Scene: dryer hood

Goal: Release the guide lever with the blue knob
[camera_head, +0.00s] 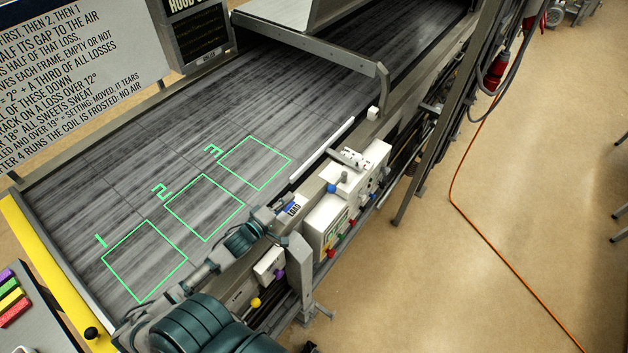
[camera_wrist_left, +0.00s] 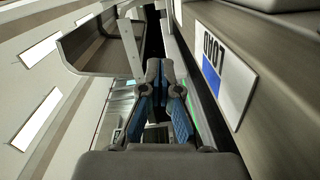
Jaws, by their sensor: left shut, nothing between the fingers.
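The blue knob cannot be made out there. My right gripper is not in view.
Red knobs (camera_head: 331,254), a purple knob (camera_head: 278,273) and a yellow knob (camera_head: 256,302) sit along the machine's side. The dark conveyor (camera_head: 130,190) has three empty green squares. A grey post (camera_head: 300,265) stands close to my left arm. Open floor lies to the right.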

